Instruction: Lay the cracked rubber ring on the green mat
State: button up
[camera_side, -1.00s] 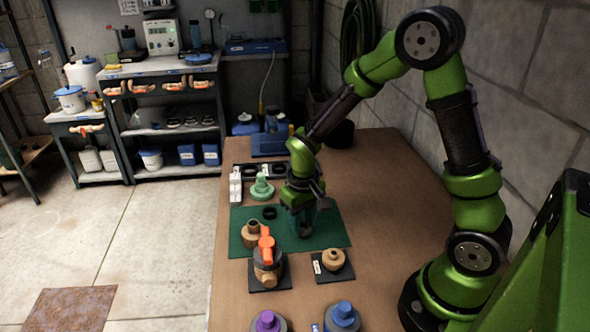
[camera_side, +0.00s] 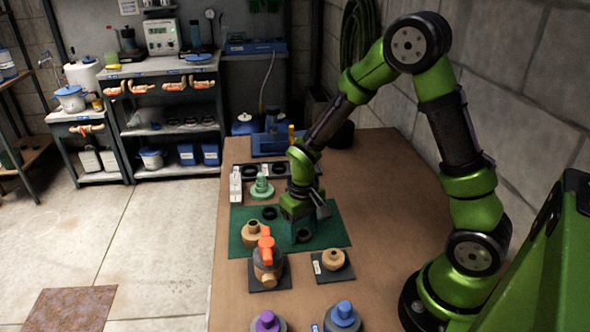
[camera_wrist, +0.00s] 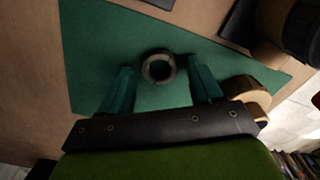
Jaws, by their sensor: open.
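A dark rubber ring (camera_wrist: 158,67) lies flat on the green mat (camera_wrist: 95,40), between my open fingers and apart from both. A small notch, possibly the crack, shows on its upper right edge.
A tan fitting (camera_side: 251,233) stands on the mat's left part. In front are an orange-handled valve (camera_side: 266,262) and a tan knob on a dark pad (camera_side: 333,260). The table's right side is clear.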

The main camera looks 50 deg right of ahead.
notch_tip(320, 180, up, 11)
jog(key=s+a+r+m+t+y, duration=0.1)
jog(key=s+a+r+t+y, duration=0.1)
jog(key=s+a+r+t, duration=0.2)
jog(key=s+r+t, duration=0.3)
jog(key=s+r, duration=0.4)
jog(key=r, duration=0.2)
jog(key=shift+a, duration=0.2)
